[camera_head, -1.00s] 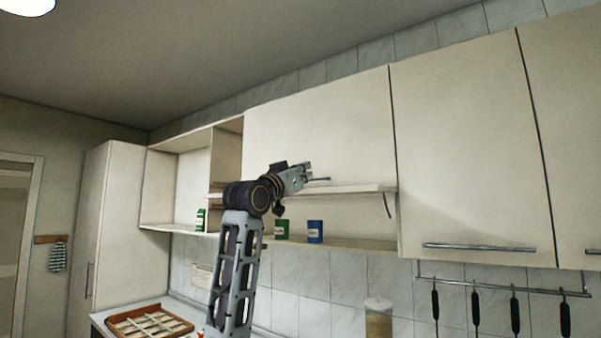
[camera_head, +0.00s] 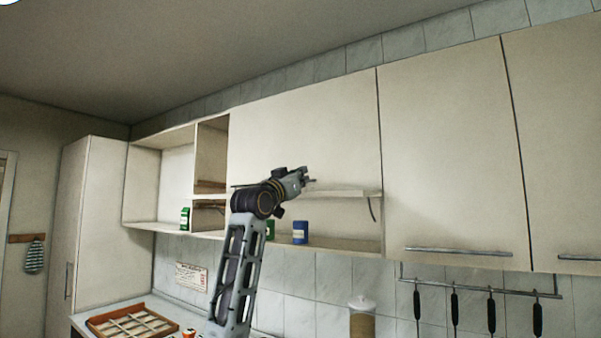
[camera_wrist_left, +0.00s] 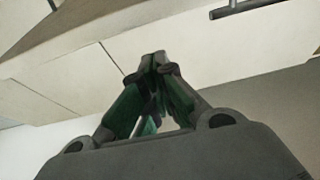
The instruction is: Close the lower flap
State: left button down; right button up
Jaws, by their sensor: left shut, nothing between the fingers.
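The lower flap (camera_head: 345,194) of the middle wall cabinet shows as a thin pale edge below the large closed upper panel (camera_head: 310,125). It appears to stick out raised, and the compartment under it is open. A dark stay (camera_head: 372,209) hangs near its right end. My left gripper (camera_head: 309,179) is in front of the cabinet, just above the flap's edge at its left part; I cannot tell if they touch. In the left wrist view my left gripper (camera_wrist_left: 158,60) has its fingers together and empty. My right gripper is not in view.
A blue can (camera_head: 300,232) and a green can (camera_head: 270,230), partly hidden by my arm, stand in the open compartment. Another green can (camera_head: 185,218) stands in the open shelf at left. Closed doors with a bar handle (camera_head: 459,251) and hanging utensils (camera_head: 455,312) are at right.

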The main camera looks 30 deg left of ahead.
pick_arm(q)
jog(key=shift+f, duration=1.25)
jog(key=shift+f, duration=0.15)
